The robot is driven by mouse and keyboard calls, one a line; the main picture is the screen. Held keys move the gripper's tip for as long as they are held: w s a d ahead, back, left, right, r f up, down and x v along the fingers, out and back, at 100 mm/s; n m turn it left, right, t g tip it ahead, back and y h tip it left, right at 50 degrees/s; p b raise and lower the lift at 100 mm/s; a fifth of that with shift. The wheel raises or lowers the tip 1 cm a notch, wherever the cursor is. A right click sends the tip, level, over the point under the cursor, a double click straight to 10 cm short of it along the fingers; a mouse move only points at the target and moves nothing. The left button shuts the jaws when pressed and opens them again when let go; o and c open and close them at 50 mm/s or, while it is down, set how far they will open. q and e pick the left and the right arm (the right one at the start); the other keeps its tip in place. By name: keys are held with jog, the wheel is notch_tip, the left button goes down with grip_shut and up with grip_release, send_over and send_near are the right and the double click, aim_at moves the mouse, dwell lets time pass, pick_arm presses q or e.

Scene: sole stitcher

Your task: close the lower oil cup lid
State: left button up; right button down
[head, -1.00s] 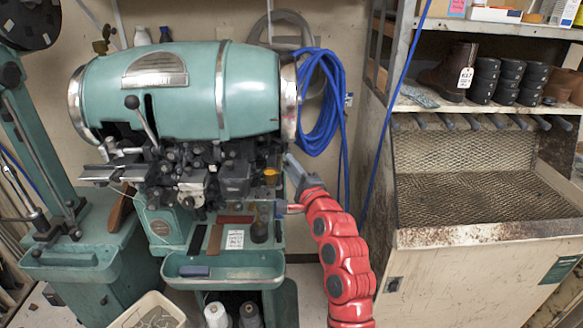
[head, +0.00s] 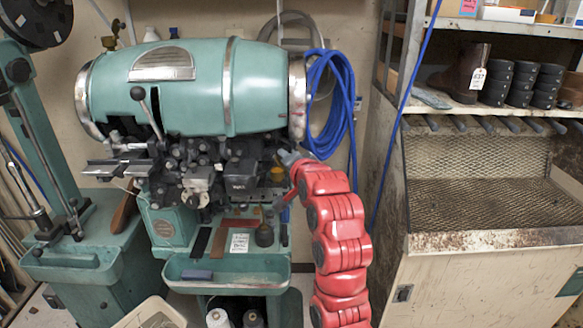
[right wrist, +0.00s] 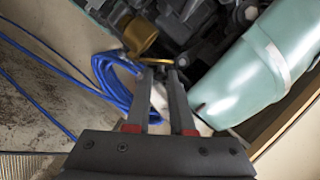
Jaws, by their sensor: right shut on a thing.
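The brass oil cup (right wrist: 140,35) sits on the teal sole stitcher (head: 195,88) in the right wrist view; it shows small and amber in the head view (head: 278,175). A thin brass-coloured lid (right wrist: 125,64) sticks out just beside the cup, edge-on, at my fingertips. My right gripper (right wrist: 158,66) is shut on this lid, which is partly hidden between the fingers. Whether this is the lower cup is hard to tell. My left gripper is out of view.
A coil of blue hose (head: 326,105) hangs close beside my right arm. Dark machine parts (head: 195,165) crowd the area left of the gripper. A shelf unit with a mesh-backed bench (head: 480,197) stands at the right. A tool tray (head: 225,275) is below.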

jog(key=n+b, duration=0.1)
jog(key=a+n+h+b, duration=0.1)
jog(key=b, duration=0.1)
jog(key=shift+a+f+n+g+h, duration=0.25)
jog(key=shift+n+g+h, duration=0.05)
jog(key=shift+n, duration=0.1)
jog(key=shift+a+f+n+h+b, duration=0.15)
jog(key=shift+a+n+h+b, duration=0.4)
jog(key=shift+n+b, duration=0.4)
jog(key=shift+a+f+n+g+h+b, duration=0.15)
jog(key=shift+n+h+b, duration=0.15)
jog(key=shift+n, duration=0.2)
jog(key=shift+a+f+n+g+h+b, duration=0.1)
jog(key=shift+n+g+h+b, duration=0.1)
jog(key=shift+n+h, duration=0.55)
jog(key=c, duration=0.8)
grip_release()
jog(key=shift+a, duration=0.1)
